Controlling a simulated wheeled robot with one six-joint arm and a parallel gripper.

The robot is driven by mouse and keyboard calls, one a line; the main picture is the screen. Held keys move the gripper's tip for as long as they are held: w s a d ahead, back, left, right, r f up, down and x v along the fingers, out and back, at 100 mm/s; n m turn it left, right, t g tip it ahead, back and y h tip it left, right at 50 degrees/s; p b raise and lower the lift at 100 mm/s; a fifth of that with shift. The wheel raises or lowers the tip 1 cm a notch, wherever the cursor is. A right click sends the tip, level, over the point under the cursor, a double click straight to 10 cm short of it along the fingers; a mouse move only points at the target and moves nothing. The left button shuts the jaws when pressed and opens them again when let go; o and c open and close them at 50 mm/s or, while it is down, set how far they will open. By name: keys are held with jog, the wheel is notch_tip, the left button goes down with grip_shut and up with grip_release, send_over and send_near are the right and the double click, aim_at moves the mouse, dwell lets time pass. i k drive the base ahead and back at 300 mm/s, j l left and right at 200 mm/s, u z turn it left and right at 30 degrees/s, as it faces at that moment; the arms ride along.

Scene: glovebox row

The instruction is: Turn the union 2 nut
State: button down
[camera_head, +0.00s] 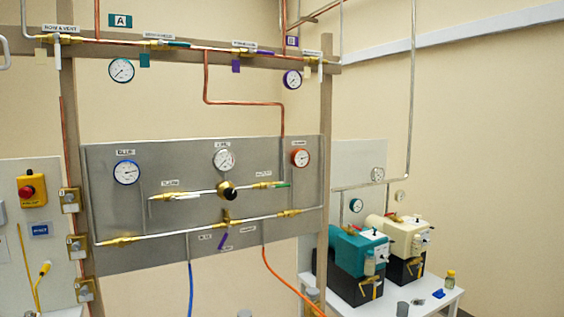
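A grey metal panel (140,190) carries two pipe runs with brass fittings. The lower pipe has a left brass fitting (118,241), a middle brass valve with a purple handle (224,240), and a right brass fitting (288,214). The upper pipe has a brass fitting (262,186) beside a green handle and a round black-and-brass regulator (227,190). The small labels are too blurred to read, so I cannot tell which fitting is the union 2 nut. My gripper is not in view.
Gauges (126,172) line the panel top. A blue hose (190,285) and an orange hose (280,275) hang below it. A red emergency button (30,189) is at left. At right, a white table (395,300) holds teal (362,250) and cream machines (405,237).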

aim_at(76, 247)
jog(key=u, duration=1.5)
